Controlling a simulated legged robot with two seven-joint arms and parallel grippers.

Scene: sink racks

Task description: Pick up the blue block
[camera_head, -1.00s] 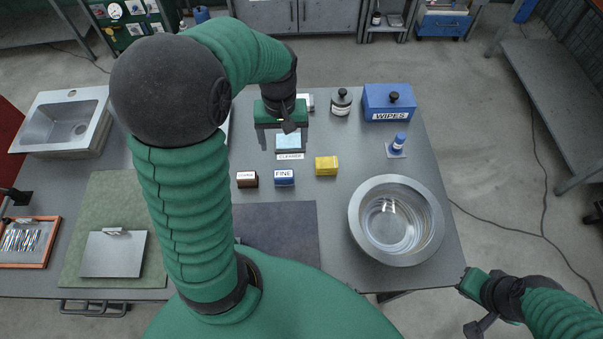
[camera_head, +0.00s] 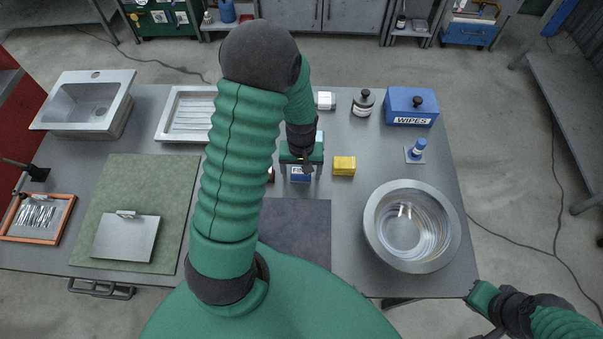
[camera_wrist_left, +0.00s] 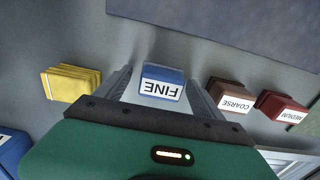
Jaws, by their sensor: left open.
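The blue block (camera_head: 300,174) has a white top label and stands on the grey table. In the left wrist view the blue block (camera_wrist_left: 163,82) shows its label "FINE" upside down. My left gripper (camera_head: 300,168) is open above it, and in the left wrist view the two fingers of the gripper (camera_wrist_left: 160,80) lie on either side of the block, apart from it. I cannot tell how far below the fingertips the block is. My right gripper (camera_head: 478,312) is at the lower right, off the table's edge; its jaws are not clear.
A yellow block (camera_head: 344,165) stands to the right. The brown "COARSE" block (camera_wrist_left: 231,95) and dark red "MEDIUM" block (camera_wrist_left: 280,106) stand on the other side. A steel bowl (camera_head: 378,226) and blue wipes box (camera_head: 397,112) are further right. A dark mat (camera_head: 305,225) lies nearer me.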

